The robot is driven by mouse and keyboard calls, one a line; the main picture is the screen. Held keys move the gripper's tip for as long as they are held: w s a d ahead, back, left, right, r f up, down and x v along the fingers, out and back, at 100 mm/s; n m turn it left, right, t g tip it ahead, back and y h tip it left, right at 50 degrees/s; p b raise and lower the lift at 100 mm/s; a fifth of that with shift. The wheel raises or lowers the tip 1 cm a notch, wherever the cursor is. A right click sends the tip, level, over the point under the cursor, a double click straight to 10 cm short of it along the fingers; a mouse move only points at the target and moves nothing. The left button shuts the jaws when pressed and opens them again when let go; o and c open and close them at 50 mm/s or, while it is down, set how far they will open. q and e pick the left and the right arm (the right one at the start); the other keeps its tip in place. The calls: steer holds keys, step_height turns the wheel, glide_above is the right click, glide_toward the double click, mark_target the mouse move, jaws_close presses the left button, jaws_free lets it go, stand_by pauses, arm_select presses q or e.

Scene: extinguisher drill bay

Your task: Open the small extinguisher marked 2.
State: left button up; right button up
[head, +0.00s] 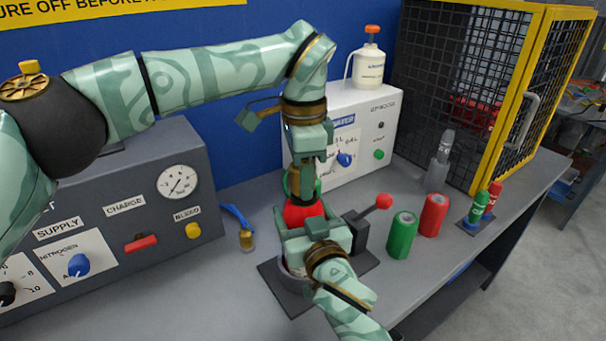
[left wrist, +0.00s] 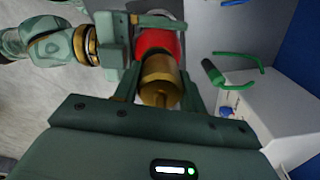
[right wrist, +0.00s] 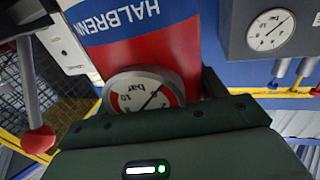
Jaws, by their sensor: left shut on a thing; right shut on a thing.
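A red extinguisher (head: 303,214) stands upright on a dark base plate (head: 272,271); no number can be read on it. Its brass top part (left wrist: 160,80) is between the jaws of my left gripper (head: 296,180), which comes down from above. The red body also shows in the left wrist view (left wrist: 157,43). My right gripper (head: 312,236) is shut on the red body from the front, below the left one. In the right wrist view, the body (right wrist: 180,45) has a blue band reading HALBRENN and a round bar gauge (right wrist: 145,92). Arms and grippers hide much of the lower body.
A red-knobbed lever (head: 383,201) rises at the base's right. Green (head: 402,236) and red (head: 433,215) cylinders stand beyond it, with a small rack (head: 477,220) and mesh cage (head: 470,80) farther right. A grey gauge panel (head: 150,200) is at left; a blue-handled tool (head: 238,217) lies beside it.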

arm_select(q)
steer(key=shift+r, duration=0.95)
steer(key=shift+r, duration=0.15)
steer(key=shift+r, duration=1.9)
arm_select(e)
steer(key=o, duration=1.9)
steer(key=shift+o, duration=0.2)
steer(key=shift+s, duration=0.1)
